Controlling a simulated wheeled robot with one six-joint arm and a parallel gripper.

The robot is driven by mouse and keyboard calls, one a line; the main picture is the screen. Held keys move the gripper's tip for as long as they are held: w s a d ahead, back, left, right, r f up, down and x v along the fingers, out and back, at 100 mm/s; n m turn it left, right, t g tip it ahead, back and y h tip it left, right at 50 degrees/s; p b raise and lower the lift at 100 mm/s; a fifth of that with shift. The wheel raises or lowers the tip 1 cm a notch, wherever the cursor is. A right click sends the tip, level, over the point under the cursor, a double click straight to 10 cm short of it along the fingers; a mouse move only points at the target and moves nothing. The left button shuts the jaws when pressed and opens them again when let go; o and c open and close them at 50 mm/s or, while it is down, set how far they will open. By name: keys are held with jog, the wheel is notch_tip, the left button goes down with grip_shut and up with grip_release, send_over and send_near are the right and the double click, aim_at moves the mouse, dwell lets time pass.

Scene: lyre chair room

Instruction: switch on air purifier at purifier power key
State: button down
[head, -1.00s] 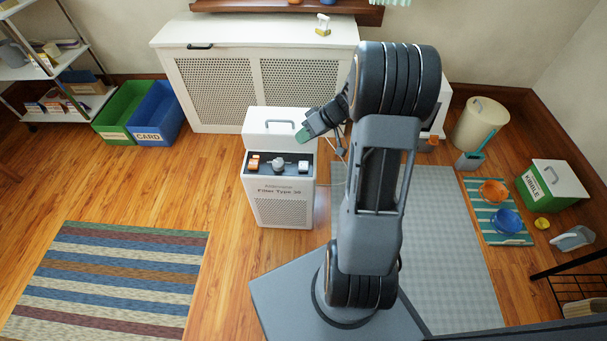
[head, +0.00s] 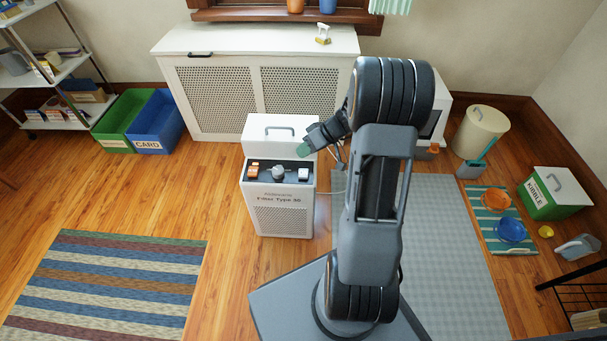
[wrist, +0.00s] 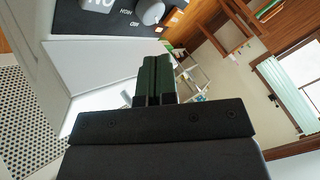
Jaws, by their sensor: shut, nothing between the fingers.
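The air purifier (head: 280,222) is a white box on the wood floor, labelled "Filter Type". Its dark top panel has an orange switch (head: 253,168) at the left, a grey knob (head: 278,172) in the middle and a white key (head: 303,174) at the right. In the wrist view the white key (wrist: 98,4) is cut by the top edge and bears lettering like "ON"; the knob (wrist: 150,12) is beside it. My gripper (head: 303,150) has green fingertips, shut and empty, just behind and above the key's end of the panel, apart from the key. The fingertips also show in the wrist view (wrist: 158,62).
A white radiator cover (head: 255,95) stands behind the purifier. Green (head: 115,130) and blue bins (head: 157,125) are at the left. A striped rug (head: 110,285) lies front left, a grey mat (head: 445,240) right. Bowls and a kibble box (head: 555,193) stand far right.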

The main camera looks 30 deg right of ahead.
jog(key=b, duration=0.3)
send_over(304, 172)
notch_tip(304, 172, down, 5)
jog(key=shift+w+f+b, duration=0.1)
jog(key=shift+f+b, duration=0.4)
jog(key=shift+f, duration=0.05)
jog(key=shift+f+b, duration=0.8)
jog(key=shift+b, duration=0.35)
dwell(2.0)
jog(key=shift+r, duration=0.2)
dwell(0.3)
jog(key=shift+r+p, duration=0.35)
jog(key=shift+r, duration=0.3)
jog(key=shift+r+p, duration=1.35)
jog(key=shift+r, duration=1.1)
jog(key=shift+r, duration=0.1)
